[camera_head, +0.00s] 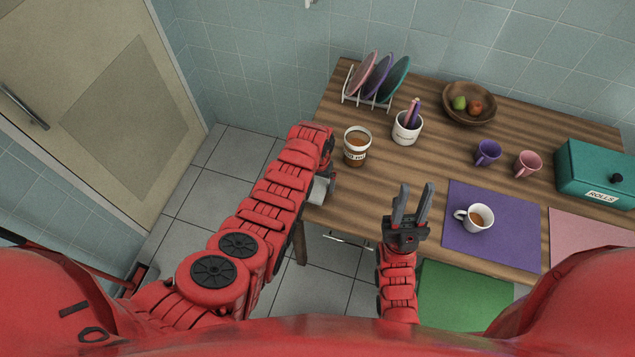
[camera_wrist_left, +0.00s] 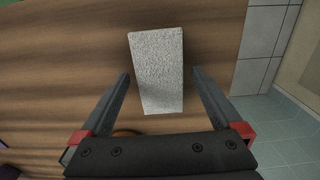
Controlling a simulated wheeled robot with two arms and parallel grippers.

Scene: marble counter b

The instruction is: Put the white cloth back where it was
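The white cloth (camera_wrist_left: 157,70) is a small textured rectangle on the wooden table in the left wrist view. It lies between and beyond the fingers of my left gripper (camera_wrist_left: 158,75), which are apart with a gap on each side. In the head view a bit of the cloth (camera_head: 318,190) shows at the table's left edge, mostly hidden by my left gripper (camera_head: 328,178). My right gripper (camera_head: 411,204) is open and empty, over the table's front edge.
A labelled coffee cup (camera_head: 356,147) stands just right of my left gripper. Behind are a pen cup (camera_head: 407,130), a plate rack (camera_head: 367,101) and a fruit bowl (camera_head: 469,104). A white mug (camera_head: 474,218) stands on a purple mat (camera_head: 510,238).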

